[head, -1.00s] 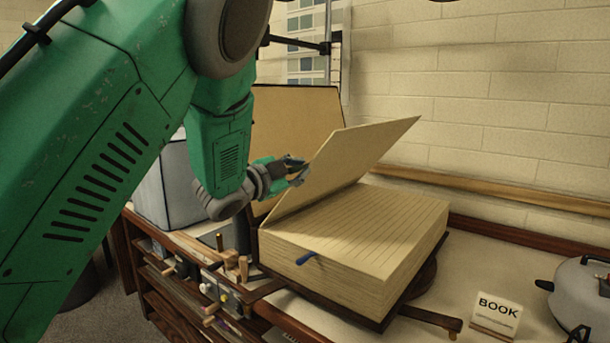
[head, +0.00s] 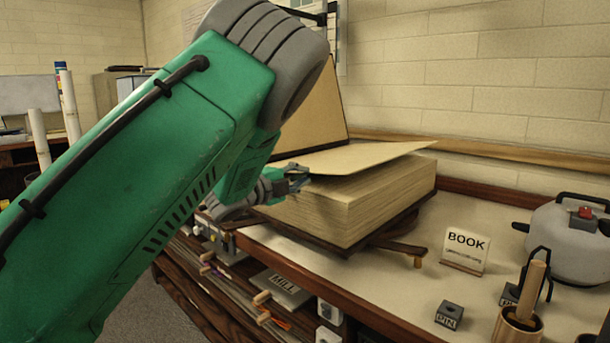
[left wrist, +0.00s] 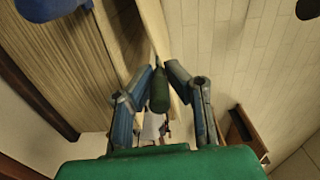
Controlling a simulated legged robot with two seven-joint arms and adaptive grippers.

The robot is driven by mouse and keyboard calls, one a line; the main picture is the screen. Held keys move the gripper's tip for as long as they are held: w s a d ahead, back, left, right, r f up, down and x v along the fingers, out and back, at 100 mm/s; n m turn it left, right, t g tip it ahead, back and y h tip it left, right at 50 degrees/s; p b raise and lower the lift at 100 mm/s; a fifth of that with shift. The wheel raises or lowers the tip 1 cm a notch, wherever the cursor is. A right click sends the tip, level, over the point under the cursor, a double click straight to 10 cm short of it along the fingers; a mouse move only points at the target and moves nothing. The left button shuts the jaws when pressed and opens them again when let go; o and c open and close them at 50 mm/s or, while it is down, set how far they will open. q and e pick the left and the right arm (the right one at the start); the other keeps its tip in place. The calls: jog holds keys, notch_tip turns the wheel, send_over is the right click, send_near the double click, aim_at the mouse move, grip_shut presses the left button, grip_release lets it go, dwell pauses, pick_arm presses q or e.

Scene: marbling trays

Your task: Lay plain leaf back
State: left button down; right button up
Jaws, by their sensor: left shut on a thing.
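The plain leaf (head: 365,157) is a tan sheet sloping low over the thick page block (head: 375,200) of the open book. Its far right end stands a little clear of the block. My left gripper (head: 297,178) is shut on the leaf's near left edge, just above the block's corner. In the left wrist view the gripper (left wrist: 162,72) has its fingertips at the leaf (left wrist: 152,28), with the page block (left wrist: 60,50) close on the left. The grip itself is partly hidden. The book's cover (head: 312,105) stands raised behind. My right gripper is out of view.
A BOOK sign (head: 466,250) stands on the bench right of the book. A grey lidded pot (head: 568,240), a PIN block (head: 449,314) and a wooden-handled tool in a cup (head: 520,325) are farther right. A brick wall closes the back.

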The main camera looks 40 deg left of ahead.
pick_arm(q)
jog(key=shift+s+f, duration=0.15)
jog(key=shift+f, duration=0.3)
jog(key=shift+a, duration=0.1)
jog(key=c, duration=1.7)
grip_release()
jog(key=shift+c, duration=0.2)
jog(key=shift+o, duration=1)
jog(key=shift+s+a+r, duration=0.1)
jog(key=shift+s+r, duration=0.05)
jog(key=shift+s, duration=0.1)
jog(key=shift+w, duration=0.15)
jog(key=s+a, duration=0.1)
jog(key=s, duration=1.1)
